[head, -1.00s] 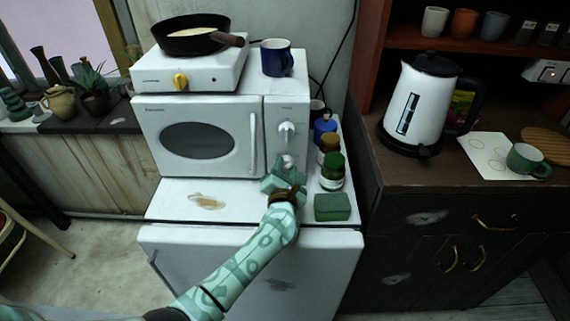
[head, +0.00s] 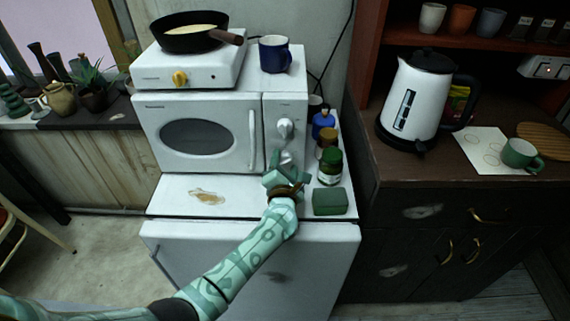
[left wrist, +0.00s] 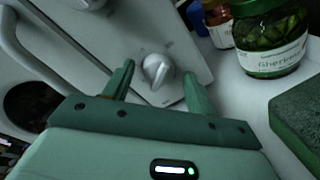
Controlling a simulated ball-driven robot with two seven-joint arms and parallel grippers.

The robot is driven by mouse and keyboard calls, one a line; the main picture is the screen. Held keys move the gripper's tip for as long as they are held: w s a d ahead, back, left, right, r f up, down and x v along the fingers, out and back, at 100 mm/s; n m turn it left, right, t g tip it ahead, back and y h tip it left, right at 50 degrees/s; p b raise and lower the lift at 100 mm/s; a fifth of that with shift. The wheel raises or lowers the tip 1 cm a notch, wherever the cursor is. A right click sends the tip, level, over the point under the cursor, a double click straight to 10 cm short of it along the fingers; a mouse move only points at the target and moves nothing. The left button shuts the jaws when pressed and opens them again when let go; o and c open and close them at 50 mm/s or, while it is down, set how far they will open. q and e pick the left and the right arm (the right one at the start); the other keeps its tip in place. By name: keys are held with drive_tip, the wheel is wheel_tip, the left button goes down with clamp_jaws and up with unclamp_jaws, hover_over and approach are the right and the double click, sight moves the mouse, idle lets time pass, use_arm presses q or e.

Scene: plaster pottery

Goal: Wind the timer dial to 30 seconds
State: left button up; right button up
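The white microwave (head: 197,130) stands on a low white fridge. Its panel at the right has an upper dial (head: 285,128) and a lower dial (head: 287,157). The labels are too small to tell which is the timer. The left wrist view shows the lower dial (left wrist: 157,70) close up, with its pointer ridge tilted, and part of the upper dial (left wrist: 88,3). My left gripper (head: 284,164) is open just in front of the lower dial. In the left wrist view its fingers (left wrist: 157,85) stand apart on either side of the dial, with no contact visible. My right gripper is not in view.
Right of the panel stand a gherkin jar (head: 330,168), other jars and a blue bottle (head: 323,122). A green sponge (head: 330,202) lies close to my left wrist. The microwave door handle (head: 253,140) is left of the dials. A hotplate (head: 190,72) with a pan sits on top.

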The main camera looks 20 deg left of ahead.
use_arm(q)
drive_tip(key=shift+r, duration=0.1)
drive_tip(key=f+p+v, duration=0.1)
drive_tip(key=p+v, duration=0.2)
drive_tip(key=v, duration=1.3)
drive_tip(key=shift+s+r, duration=0.15)
drive_tip(key=shift+r, duration=0.2)
